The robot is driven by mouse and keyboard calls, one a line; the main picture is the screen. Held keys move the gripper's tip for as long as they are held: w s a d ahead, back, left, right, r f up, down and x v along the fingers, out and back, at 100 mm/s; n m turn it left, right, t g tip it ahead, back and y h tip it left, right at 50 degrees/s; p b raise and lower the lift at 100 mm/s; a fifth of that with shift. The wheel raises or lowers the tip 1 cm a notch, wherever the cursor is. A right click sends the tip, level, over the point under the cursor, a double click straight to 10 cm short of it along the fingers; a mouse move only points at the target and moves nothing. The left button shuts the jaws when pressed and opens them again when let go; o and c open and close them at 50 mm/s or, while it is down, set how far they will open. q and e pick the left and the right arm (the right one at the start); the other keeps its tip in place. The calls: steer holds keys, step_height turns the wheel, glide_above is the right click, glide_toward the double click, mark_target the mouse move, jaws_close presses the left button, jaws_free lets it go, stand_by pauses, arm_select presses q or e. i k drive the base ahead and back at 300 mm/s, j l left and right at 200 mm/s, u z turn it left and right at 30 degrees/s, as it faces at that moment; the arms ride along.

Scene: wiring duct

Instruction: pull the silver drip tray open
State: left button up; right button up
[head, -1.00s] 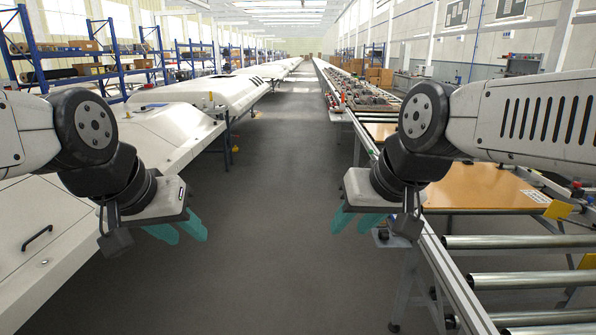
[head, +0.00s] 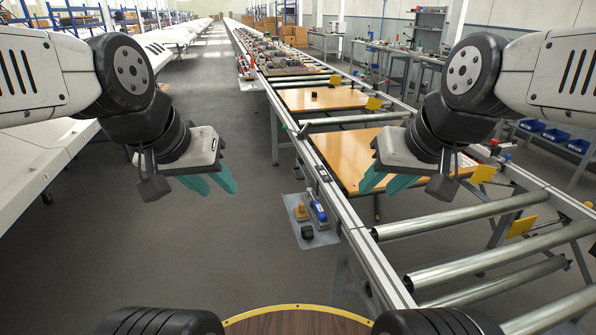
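I cannot make out a silver drip tray in the head view. My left gripper (head: 212,183) hangs over the grey floor at the left of the aisle, its teal fingers apart and empty. My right gripper (head: 387,181) appears in front of the roller conveyor and an orange-brown board (head: 345,157), its teal fingers also apart and empty. Neither gripper is seen touching anything.
The roller conveyor (head: 432,224) runs from the right foreground into the distance. A small grey shelf (head: 303,229) with a blue-handled tool (head: 317,208) juts from its near side. White long covers (head: 45,165) line the left. Grey floor (head: 225,262) between is clear.

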mark_target(300, 166)
steer(key=i+j+z, duration=0.15)
steer(key=i+j, duration=0.25)
steer(key=i+j+z, duration=0.1)
steer(key=i+j, duration=0.35)
steer(key=i+j+z, duration=0.15)
steer(key=i+j, duration=0.3)
steer(key=i+j+z, duration=0.1)
steer(key=i+j, duration=0.3)
steer(key=j, duration=0.15)
steer(key=i+j+z, duration=0.15)
steer(key=i+j, duration=0.25)
steer(key=j, duration=0.15)
steer(key=i, duration=0.2)
